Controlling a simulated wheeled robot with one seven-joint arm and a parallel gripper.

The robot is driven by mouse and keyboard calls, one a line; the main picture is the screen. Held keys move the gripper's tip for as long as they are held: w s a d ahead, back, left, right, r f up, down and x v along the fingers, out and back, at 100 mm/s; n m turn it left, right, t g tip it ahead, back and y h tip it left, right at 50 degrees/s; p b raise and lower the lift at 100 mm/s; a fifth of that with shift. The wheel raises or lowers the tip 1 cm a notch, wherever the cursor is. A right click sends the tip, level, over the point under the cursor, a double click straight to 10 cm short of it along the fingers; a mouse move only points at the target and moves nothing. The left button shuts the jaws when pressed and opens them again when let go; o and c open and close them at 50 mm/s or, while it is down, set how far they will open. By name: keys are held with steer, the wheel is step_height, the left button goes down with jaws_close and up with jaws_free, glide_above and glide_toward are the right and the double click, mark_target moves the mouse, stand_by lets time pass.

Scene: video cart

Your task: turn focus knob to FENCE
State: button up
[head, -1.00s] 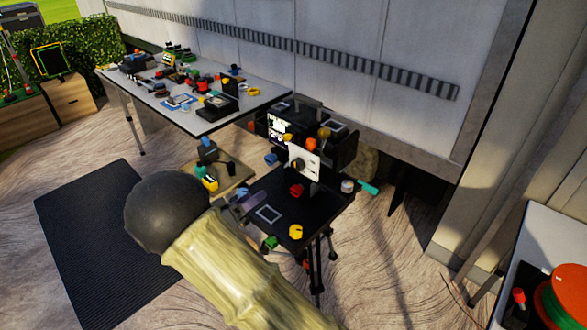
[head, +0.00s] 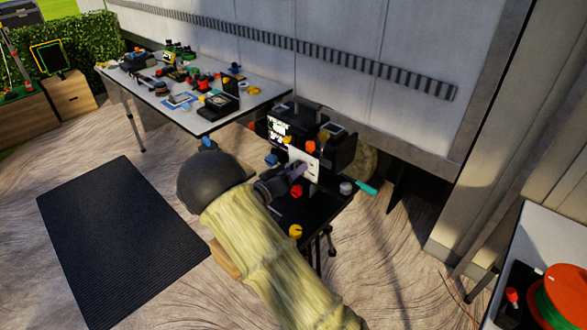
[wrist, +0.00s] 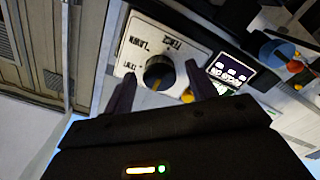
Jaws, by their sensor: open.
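The focus knob (wrist: 158,74) is a dark round knob on a white plate (wrist: 140,42) in the wrist view. Printed words stand around it, upside down or slanted; one reads like LAWN and another like FENCE. A yellowish mark shows on the knob's lower side, but its exact pointing is unclear. My gripper (wrist: 161,70) is open, with one dark purple finger on each side of the knob. I cannot tell whether the fingers touch it. In the head view my gripper (head: 298,170) is in front of the white plate (head: 313,168) and hides the knob.
A small lit screen (wrist: 230,72) and a yellow button (wrist: 188,96) are close to the right finger. The black cart shelf (head: 318,208) holds a red knob-like piece (head: 297,192). A grey table (head: 255,98) with many small items stands behind, left.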

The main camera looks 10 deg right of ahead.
steer(key=shift+w+d, duration=0.15)
steer(key=shift+d, duration=0.1)
steer(key=c, duration=1)
